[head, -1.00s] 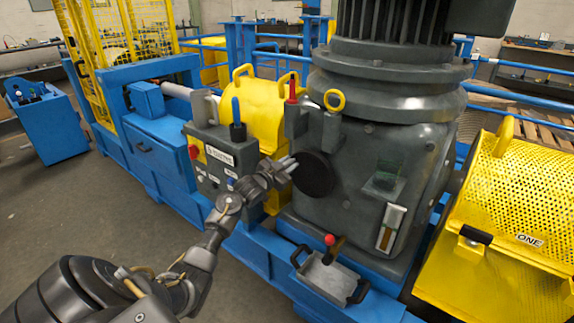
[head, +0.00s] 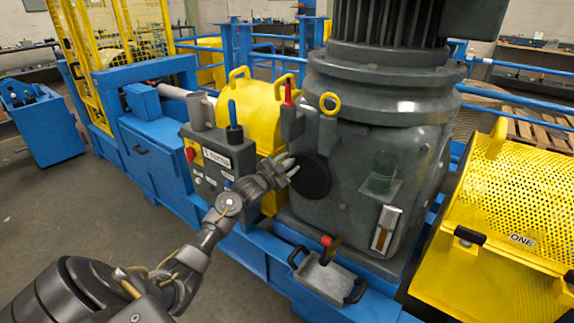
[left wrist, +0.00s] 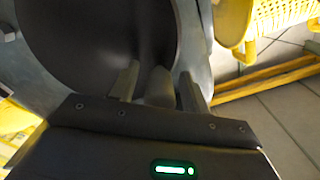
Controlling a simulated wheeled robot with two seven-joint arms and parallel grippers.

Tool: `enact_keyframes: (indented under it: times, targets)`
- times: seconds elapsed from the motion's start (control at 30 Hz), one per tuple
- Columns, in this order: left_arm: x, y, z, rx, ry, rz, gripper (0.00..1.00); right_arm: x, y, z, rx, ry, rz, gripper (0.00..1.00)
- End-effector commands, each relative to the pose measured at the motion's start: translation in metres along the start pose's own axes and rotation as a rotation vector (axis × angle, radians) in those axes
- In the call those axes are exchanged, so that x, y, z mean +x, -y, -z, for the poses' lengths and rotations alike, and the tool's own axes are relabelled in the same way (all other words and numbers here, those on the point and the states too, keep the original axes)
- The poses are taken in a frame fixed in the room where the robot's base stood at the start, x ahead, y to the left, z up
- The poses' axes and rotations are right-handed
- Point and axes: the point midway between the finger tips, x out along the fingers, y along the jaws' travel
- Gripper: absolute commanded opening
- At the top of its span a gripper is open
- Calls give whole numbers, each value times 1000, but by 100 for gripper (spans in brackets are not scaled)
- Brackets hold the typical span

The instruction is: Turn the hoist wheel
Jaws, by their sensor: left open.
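The hoist wheel is a dark round disc (head: 315,178) on the front of the big grey motor housing. It also fills the upper left of the left wrist view (left wrist: 85,35). My left gripper (head: 293,167) is at the wheel's left edge in the head view. In the left wrist view its two fingers (left wrist: 160,92) are apart, in front of the disc. A grey rounded peg (left wrist: 160,86) shows between them, with a gap on each side; it looks like the wheel's handle. Whether a finger touches the disc is unclear. My right gripper is not in view.
A grey control box (head: 215,160) with a red button stands left of the gripper. A yellow perforated guard (head: 510,220) is at the right. A tray with a red-knobbed lever (head: 326,242) sits below the wheel. Open floor (head: 80,220) lies at the left.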

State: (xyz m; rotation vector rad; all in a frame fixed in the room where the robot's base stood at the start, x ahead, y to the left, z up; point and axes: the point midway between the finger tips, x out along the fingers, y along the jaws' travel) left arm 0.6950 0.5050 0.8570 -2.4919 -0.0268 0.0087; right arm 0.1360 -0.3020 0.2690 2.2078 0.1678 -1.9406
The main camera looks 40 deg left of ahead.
Motion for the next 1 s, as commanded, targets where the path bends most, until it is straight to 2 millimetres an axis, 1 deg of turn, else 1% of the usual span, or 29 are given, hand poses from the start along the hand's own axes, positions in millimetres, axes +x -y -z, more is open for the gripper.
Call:
enact_keyframes:
  times: [0.07, 0.17, 0.27, 0.5, 0.63, 0.8, 1.0]
  targets:
    - [-2, 0, 0, 0, 0, 0, 47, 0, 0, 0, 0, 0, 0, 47]
    - [-11, 0, -1, 1, 1, 0, 47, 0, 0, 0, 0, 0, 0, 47]
    - [-28, -1, -1, 3, 2, -1, 47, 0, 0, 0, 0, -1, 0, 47]
    - [-76, -1, -1, 3, 2, -1, 47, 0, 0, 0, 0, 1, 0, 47]
    - [-95, 0, -1, 1, 1, -1, 47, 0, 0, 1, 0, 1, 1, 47]
    - [-107, 0, 0, 0, 0, 0, 47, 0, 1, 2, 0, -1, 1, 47]
    - [-108, 0, 0, 0, 0, 0, 47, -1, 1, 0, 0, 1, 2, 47]
